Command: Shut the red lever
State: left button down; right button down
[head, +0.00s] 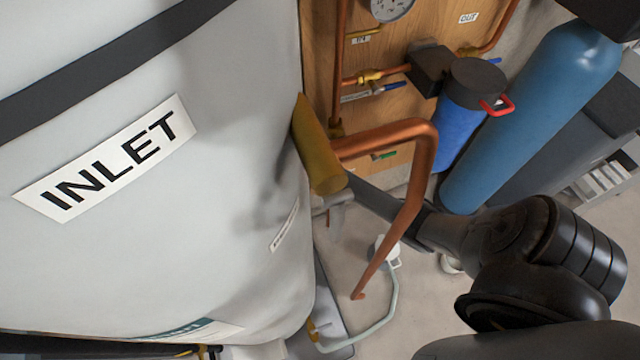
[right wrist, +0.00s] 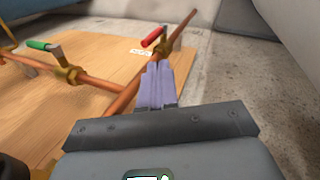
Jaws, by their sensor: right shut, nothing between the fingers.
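The red lever (right wrist: 153,37) shows in the right wrist view, on a brass valve of a copper pipe. Its handle points left, off to the side of the pipe. My right gripper (right wrist: 158,66) is shut and empty, its fingertips just below the lever in the picture; I cannot tell whether they touch it. In the head view the right gripper (head: 336,214) is below the yellow cylinder, and I cannot make out this lever there. My left gripper is not in view.
A large grey tank (head: 200,240) labelled INLET fills the left of the head view. A bent copper pipe (head: 418,180) crosses in front of my right arm. A green-handled valve (right wrist: 42,46) sits nearby on the wooden panel (right wrist: 60,100). Blue cylinders (head: 535,110) stand at right.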

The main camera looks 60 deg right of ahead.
jog(key=shift+s+a, duration=0.1)
jog(key=b+x, duration=0.4)
jog(key=x, duration=0.6)
dwell(0.3)
jog(key=d+p, duration=0.1)
jog(key=p, duration=0.1)
jog(key=s+d+r+p, duration=0.1)
jog(key=p, duration=0.2)
jog(key=shift+s+d, duration=0.15)
jog(key=shift+s, duration=0.2)
jog(key=shift+s+d+p, duration=0.2)
jog(key=shift+d+p, duration=0.1)
jog(key=shift+p, duration=0.15)
jog(key=shift+s+d+f, duration=0.15)
jog(key=shift+d+f, duration=0.1)
jog(key=shift+f, duration=0.05)
